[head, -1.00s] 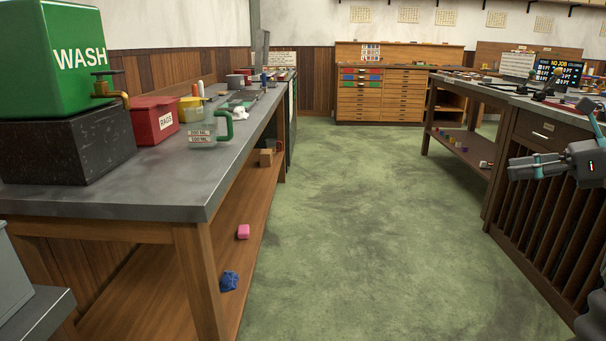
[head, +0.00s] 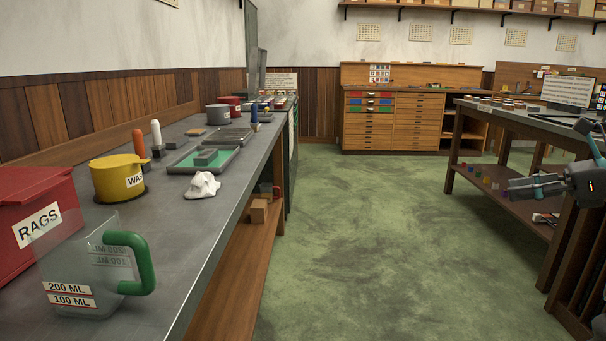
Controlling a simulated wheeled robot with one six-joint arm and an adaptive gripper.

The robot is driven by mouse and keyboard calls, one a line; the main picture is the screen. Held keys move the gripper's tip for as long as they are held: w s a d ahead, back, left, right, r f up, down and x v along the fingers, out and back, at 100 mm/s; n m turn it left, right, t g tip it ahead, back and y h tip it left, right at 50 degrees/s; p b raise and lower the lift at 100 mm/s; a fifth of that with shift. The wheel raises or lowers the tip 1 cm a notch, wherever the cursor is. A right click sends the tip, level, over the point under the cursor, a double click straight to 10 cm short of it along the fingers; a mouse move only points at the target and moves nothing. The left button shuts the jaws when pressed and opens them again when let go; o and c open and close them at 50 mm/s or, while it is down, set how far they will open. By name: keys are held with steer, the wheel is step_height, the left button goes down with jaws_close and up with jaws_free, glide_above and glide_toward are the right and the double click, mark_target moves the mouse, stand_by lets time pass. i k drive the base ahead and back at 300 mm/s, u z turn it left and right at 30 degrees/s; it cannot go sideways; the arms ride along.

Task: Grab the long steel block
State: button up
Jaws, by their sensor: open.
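A grey metal-looking block (head: 206,157) sits in a green-lined tray (head: 180,168) on the left bench; I cannot tell for sure whether it is the long steel block. Other small dark pieces beside the tray are too small to make out. My gripper (head: 514,188) is at the right edge of the view, open and seen side-on, with nothing visible between its fingers. It is far from the tray, across the aisle and in front of the right bench.
The left bench (head: 225,215) also holds a measuring jug (head: 85,275), a red rags box (head: 35,215), a yellow pot (head: 118,180) and a white crumpled cloth (head: 202,186). A right bench (head: 520,118) and drawer cabinet (head: 400,115) border the clear green floor (head: 370,240).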

mark_target(178, 141)
steer(key=i, duration=3.75)
steer(key=u, duration=3.4)
